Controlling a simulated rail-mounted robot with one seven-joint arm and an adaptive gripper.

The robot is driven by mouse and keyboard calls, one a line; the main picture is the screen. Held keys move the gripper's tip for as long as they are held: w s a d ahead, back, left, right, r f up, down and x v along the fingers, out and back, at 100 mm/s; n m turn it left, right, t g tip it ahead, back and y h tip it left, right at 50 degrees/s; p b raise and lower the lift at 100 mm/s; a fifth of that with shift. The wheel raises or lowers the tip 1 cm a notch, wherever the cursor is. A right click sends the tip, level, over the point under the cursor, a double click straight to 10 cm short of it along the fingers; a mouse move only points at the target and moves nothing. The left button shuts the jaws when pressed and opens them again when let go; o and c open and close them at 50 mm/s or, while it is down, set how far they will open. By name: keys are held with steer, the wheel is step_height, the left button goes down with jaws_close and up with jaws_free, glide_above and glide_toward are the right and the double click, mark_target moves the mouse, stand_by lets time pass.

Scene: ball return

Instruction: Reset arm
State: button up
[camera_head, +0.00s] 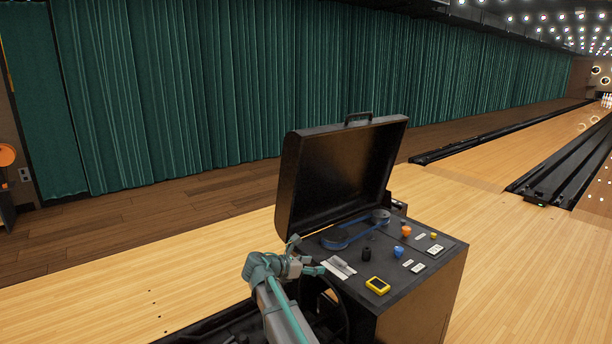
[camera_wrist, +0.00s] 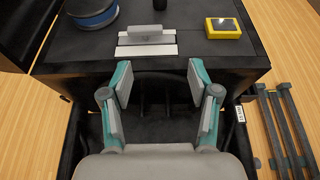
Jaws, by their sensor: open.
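My gripper (camera_head: 308,262) is in front of the near left edge of the ball return machine (camera_head: 425,308). In the wrist view, the two fingers of my gripper (camera_wrist: 161,82) are spread apart with nothing between them. The fingers point toward the machine's top panel and a dark opening below its front edge. A pale plate with a grey handle (camera_wrist: 146,38) lies on the panel just beyond the fingertips. It also shows in the head view (camera_head: 339,267).
The machine's black lid (camera_head: 340,175) stands open at the back. A yellow device (camera_head: 377,286), a blue knob (camera_head: 398,252), an orange knob (camera_head: 406,231) and a blue looped part (camera_head: 345,238) sit on the panel. Wooden floor (camera_head: 110,305) lies clear at the left.

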steer(key=s+d+f+m+g+y, duration=0.3)
steer(key=s+d+f+m, duration=0.4)
steer(key=s+f, duration=0.35)
steer(key=s+d+f+m+g+y, duration=0.3)
steer(key=s+d+f+m, duration=0.4)
steer(key=s+f, duration=0.3)
steer(key=s+f+m+g+y, duration=0.2)
steer(key=s+f+m+g, duration=0.15)
steer(key=s+f, duration=0.85)
steer(key=s+d+f+m+g+y, duration=0.1)
steer(key=s+f+m+g, duration=0.4)
steer(key=s, duration=1.3)
steer(key=s+f+m+g+y, duration=0.1)
steer(key=s+f+m+y, duration=0.15)
steer(key=s+f, duration=1)
step_height(320, 180, up, 17)
steer(key=s+p, duration=0.1)
steer(key=p, duration=1.3)
steer(key=shift+m+h, duration=0.3)
steer(key=shift+h, duration=0.05)
